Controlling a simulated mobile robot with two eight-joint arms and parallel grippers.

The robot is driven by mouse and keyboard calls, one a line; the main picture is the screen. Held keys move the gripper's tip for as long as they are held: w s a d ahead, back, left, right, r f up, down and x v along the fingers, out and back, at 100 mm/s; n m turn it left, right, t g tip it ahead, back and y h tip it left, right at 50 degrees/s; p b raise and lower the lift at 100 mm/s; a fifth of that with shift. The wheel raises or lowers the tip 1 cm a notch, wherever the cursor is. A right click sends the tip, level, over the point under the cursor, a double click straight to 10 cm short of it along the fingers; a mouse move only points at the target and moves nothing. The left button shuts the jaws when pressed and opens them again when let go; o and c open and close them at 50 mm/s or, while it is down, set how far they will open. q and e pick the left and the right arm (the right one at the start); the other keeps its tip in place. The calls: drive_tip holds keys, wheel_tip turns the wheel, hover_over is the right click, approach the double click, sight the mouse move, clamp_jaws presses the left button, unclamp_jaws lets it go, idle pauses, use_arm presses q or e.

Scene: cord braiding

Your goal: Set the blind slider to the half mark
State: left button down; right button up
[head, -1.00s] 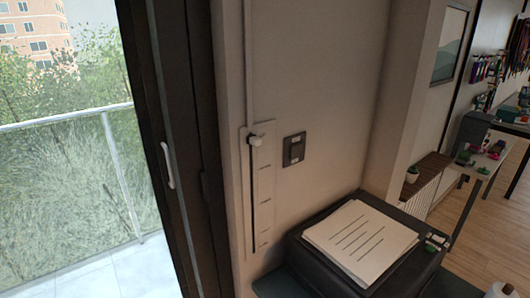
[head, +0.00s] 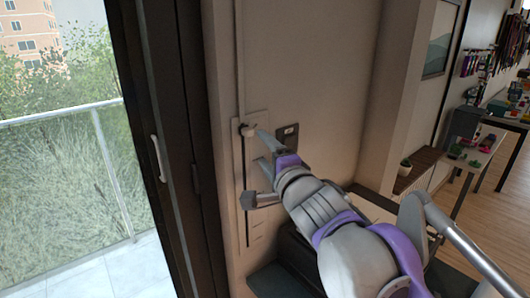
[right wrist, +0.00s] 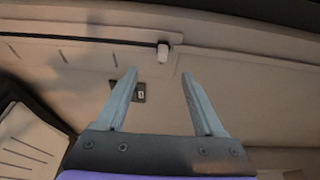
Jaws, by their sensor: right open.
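The blind slider's pale knob (head: 247,129) sits at the top of a dark vertical slot in a light wall plate (head: 258,240) with short marks. In the right wrist view the knob (right wrist: 163,52) shows beyond the gap between my fingertips, with the slot running left from it. My right gripper (head: 259,147) is open and empty, its fingers just right of and below the knob. It also shows in the right wrist view (right wrist: 158,77). I cannot tell whether a finger touches the knob. My arm hides part of the plate's lower right. My left gripper is out of view.
A dark wall switch (head: 288,136) is right of the plate, close to my fingers. The dark door frame (head: 180,150) stands to the left. A dark box with lined paper (right wrist: 30,140) lies below, mostly hidden by my arm in the head view.

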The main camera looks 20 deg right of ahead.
sight(250, 135)
drive_tip(key=w, duration=0.2)
drive_tip(key=w+p, duration=0.1)
drive_tip(key=w, duration=0.1)
drive_tip(key=w+p, duration=0.1)
drive_tip(key=w, duration=0.1)
drive_tip(key=shift+w+a+r, duration=0.25)
drive_tip(key=shift+w+r, duration=0.05)
drive_tip(key=shift+r, duration=0.05)
drive_tip(key=w, duration=0.2)
drive_tip(key=shift+w+f, duration=0.25)
drive_tip(key=shift+w, duration=0.4)
drive_tip(key=shift+w, duration=0.1)
drive_tip(key=shift+c, duration=0.2)
clamp_jaws()
